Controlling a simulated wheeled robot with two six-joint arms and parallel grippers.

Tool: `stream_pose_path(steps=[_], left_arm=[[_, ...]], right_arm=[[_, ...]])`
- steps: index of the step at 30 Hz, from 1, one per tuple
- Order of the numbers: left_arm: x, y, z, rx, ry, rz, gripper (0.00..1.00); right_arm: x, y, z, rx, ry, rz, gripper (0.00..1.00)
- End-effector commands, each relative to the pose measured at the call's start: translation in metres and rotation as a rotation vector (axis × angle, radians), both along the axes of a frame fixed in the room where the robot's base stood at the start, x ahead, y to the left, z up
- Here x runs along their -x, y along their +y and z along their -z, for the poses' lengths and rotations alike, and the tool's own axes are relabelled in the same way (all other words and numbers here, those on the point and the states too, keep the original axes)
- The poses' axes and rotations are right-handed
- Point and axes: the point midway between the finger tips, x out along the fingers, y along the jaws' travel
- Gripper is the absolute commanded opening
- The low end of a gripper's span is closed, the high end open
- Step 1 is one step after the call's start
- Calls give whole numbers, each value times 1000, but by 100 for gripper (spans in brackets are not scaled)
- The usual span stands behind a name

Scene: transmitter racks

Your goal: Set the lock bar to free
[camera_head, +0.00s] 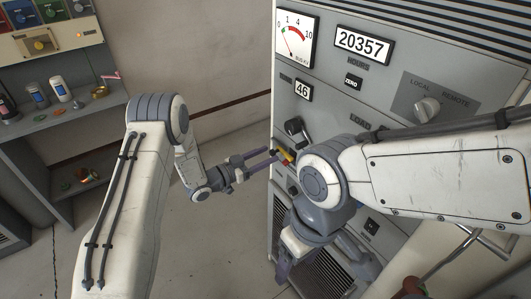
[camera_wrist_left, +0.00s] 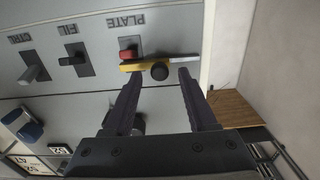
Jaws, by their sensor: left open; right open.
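The lock bar, a yellow bar with a pale end, shows in the left wrist view (camera_wrist_left: 180,61). It lies across the panel just by the red PLATE switch (camera_wrist_left: 129,54), with a round black knob (camera_wrist_left: 159,71) at its middle. In the head view a small yellow part of the bar (camera_head: 286,156) shows at the left edge of the cabinet. My left gripper (camera_head: 277,157) is open, with its fingertips apart on either side of the knob; contact cannot be told. My right gripper (camera_head: 325,268) is open and low in front of the cabinet, partly hidden by its own arm.
The grey cabinet (camera_head: 390,60) carries meters, a LOCAL/REMOTE knob (camera_head: 427,107) and a black knob (camera_head: 296,128) above the bar. FIL (camera_wrist_left: 75,60) and another switch (camera_wrist_left: 33,67) sit beside PLATE. A shelf with small parts (camera_head: 75,110) stands at left. Floor between is clear.

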Motion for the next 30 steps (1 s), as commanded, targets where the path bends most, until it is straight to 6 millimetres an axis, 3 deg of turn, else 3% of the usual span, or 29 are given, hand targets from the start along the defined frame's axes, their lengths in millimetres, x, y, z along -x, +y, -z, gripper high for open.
stream_pose_path(steps=[10, 12, 15, 30], left_arm=[[-3, -4, 0, -1, 1, 0, 58], [-3, -4, 0, -1, 1, 0, 31], [-3, -4, 0, -1, 1, 0, 0], [-2, -3, 0, -1, 1, 0, 0]], right_arm=[[0, 0, -1, 0, 0, 0, 68], [0, 0, -1, 0, 0, 0, 68], [0, 0, -1, 0, 0, 0, 68], [0, 0, -1, 0, 0, 0, 68]])
